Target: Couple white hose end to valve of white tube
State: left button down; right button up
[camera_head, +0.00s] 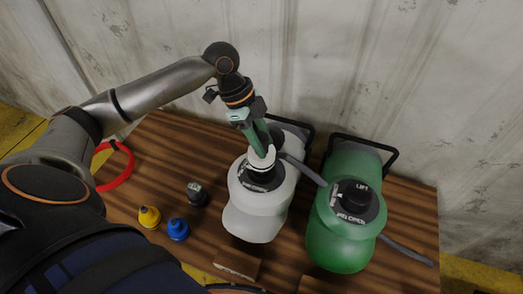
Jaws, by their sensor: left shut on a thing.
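The white tube (252,222) is a rounded white body standing on the wooden table, with a dark round valve area (262,180) on top. My left gripper (261,150) reaches down from above onto this top. It is shut on a white ring-like piece (263,160), which looks like the white hose end, directly over the dark valve area. The fingers hide part of the piece and the valve, so I cannot tell whether the two touch or are joined. A grey hose (305,171) runs right from near the gripper toward the green tube. My right gripper is not in view.
A green tube (335,240) with a black-topped valve stands close on the right. A yellow cap (149,217), a blue cap (178,230) and a dark cap (196,193) lie to the left. A red ring (126,163) is at the table's left edge. A wall stands behind.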

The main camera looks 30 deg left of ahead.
pick_arm(q)
jog(key=shift+f+b, duration=0.3)
jog(key=shift+f, duration=0.85)
jog(key=shift+f+p, duration=0.3)
jog(key=shift+f, duration=0.1)
jog(key=shift+f, duration=0.85)
dwell(0.4)
jog(key=shift+r+m+g+p, duration=0.2)
jog(key=shift+m+g+p, duration=0.1)
jog(key=shift+m, duration=0.4)
jog(key=shift+f+m+g, duration=0.15)
jog(key=shift+m+g, duration=0.35)
jog(key=shift+m, duration=0.8)
